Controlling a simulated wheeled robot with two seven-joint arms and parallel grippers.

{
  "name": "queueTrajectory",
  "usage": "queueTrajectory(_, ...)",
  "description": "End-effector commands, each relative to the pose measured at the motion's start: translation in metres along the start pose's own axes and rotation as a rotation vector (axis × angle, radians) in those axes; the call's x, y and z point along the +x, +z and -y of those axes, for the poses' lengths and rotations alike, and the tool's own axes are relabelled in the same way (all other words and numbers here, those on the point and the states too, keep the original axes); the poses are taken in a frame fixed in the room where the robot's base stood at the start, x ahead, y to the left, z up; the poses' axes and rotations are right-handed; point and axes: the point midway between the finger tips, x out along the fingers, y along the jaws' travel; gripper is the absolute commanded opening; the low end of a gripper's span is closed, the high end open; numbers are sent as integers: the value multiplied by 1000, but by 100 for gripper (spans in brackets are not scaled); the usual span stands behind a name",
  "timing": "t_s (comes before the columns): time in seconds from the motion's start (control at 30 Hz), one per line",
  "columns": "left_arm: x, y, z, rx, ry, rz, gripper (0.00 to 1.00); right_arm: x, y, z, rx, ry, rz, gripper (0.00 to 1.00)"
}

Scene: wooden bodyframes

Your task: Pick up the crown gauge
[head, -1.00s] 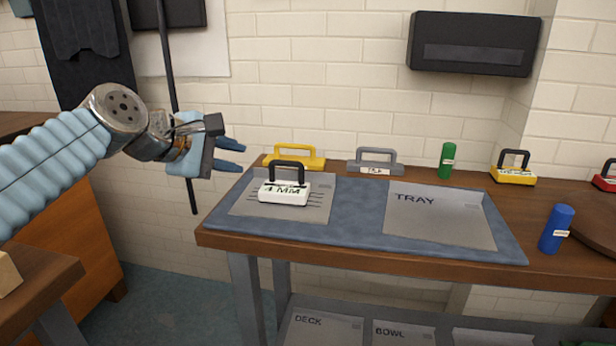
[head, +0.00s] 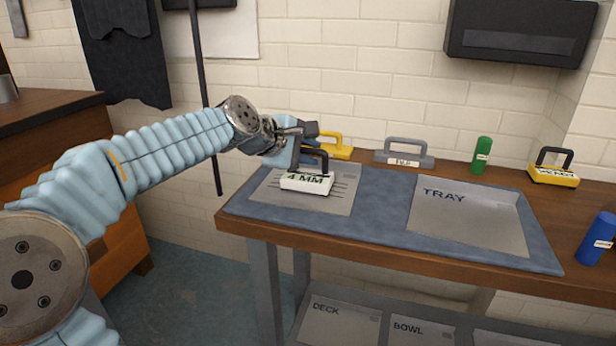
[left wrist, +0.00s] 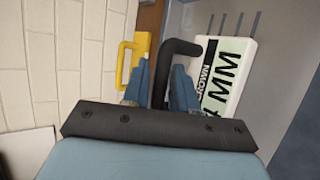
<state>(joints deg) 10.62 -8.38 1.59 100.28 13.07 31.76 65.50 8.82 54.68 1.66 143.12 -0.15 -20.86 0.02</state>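The crown gauge (head: 307,182) is a white block marked "4 MM" with a black loop handle. It stands on the left grey plate of the blue mat. In the left wrist view its label (left wrist: 228,75) also reads "CROWN". My left gripper (head: 308,146) is at the handle, just above and behind the block. In the left wrist view the black handle (left wrist: 182,47) reaches down between the two blue fingers (left wrist: 160,85), which stand apart. Part of the handle is hidden by the fingers. My right gripper is not in view.
A yellow-handled block (head: 336,147) stands close behind my left gripper. A grey-handled block (head: 403,156), a green cylinder (head: 482,155) and a yellow block (head: 553,172) line the back. The tray plate (head: 470,222) is empty. A blue cylinder (head: 597,238) stands at the right.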

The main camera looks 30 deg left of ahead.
Motion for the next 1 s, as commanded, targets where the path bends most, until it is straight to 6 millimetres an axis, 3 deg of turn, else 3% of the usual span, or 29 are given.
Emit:
queueTrajectory(0.1, 11, 0, 0, 0, 0, 0, 27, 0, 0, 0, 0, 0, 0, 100)
queueTrajectory(0.33, 12, 0, 0, 0, 1, 0, 27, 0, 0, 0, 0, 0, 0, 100)
queueTrajectory(0.5, 12, 0, 0, 0, 1, 0, 1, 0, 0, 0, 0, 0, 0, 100)
queueTrajectory(0.53, 12, 0, 0, 0, 1, 0, 0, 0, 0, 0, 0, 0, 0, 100)
queueTrajectory(1.0, 8, 1, -6, 1, 3, -1, 0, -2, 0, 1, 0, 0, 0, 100)
